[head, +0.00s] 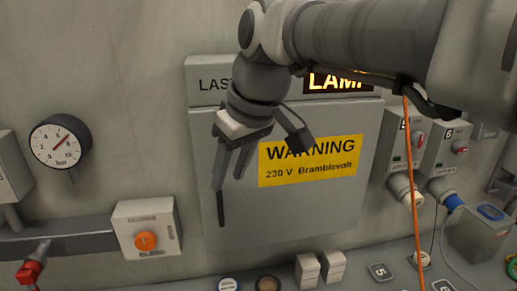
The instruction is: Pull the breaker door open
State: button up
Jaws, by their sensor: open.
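The breaker door (300,212) is a flat grey panel on the wall cabinet, with a yellow label reading "WARNING 230 V Bramblevolt" (308,160). It looks closed. A dark upright bar, which looks like its handle (221,210), is near the door's left edge. My gripper (228,183) is open and points down in front of the door's left part. Its left finger overlaps the upper part of the bar in the picture. I cannot tell whether they touch. My wrist hides the door's upper left.
A lit "LAMP" sign (337,82) is above the door. A pressure gauge (60,145) and an orange-knob box (146,229) are at left. Plug sockets (405,150) and an orange cable (411,190) are at right. Several small items line the ledge below.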

aim_at(221, 200)
jog(key=x, duration=0.9)
jog(key=shift+f, duration=0.25)
grip_shut()
dwell(1.0)
